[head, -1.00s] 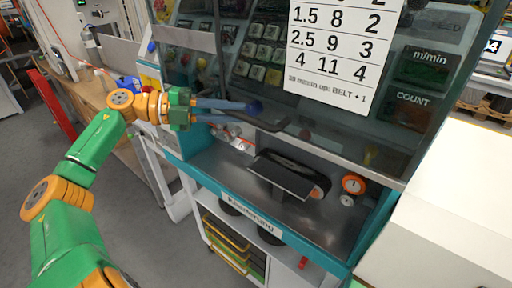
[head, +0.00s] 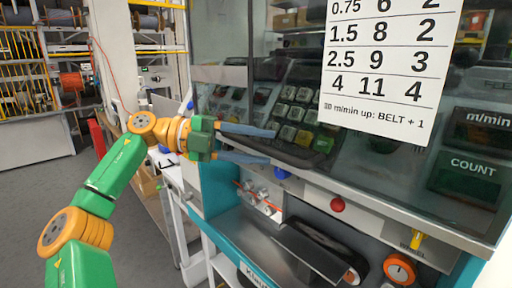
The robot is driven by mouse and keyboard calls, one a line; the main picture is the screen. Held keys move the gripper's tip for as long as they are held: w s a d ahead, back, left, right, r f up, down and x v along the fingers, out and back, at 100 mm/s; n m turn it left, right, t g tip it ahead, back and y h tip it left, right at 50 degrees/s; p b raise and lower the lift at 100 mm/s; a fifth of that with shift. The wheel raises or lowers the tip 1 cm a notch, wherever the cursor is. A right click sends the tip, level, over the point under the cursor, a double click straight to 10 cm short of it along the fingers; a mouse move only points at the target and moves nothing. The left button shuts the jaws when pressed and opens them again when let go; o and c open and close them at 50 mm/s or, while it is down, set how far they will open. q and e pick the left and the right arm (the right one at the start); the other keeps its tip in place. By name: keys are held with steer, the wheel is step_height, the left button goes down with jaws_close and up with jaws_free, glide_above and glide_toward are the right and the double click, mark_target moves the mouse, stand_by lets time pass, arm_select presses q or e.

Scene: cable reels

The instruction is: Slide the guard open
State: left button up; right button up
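The guard (head: 262,75) is a clear tinted panel across the front of the machine, with keys showing behind it and a printed number chart (head: 390,65) in front. A grey rail (head: 370,203) runs along its lower edge. My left gripper (head: 270,146) is in front of the panel's lower left part. Its two blue-grey fingers are apart, one above the other, with nothing clearly seen between them. I cannot tell whether the fingers touch the guard. No guard handle can be made out. My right gripper is not in view.
Below the rail are a blue knob (head: 281,174), a red knob (head: 337,204) and an orange dial (head: 400,268). A dark plate (head: 312,252) sits in the bay beneath. Reel shelves (head: 40,60) stand at the far left, with open grey floor before them.

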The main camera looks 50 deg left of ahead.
arm_select(q)
steer(key=v, duration=0.7)
stand_by(0.3)
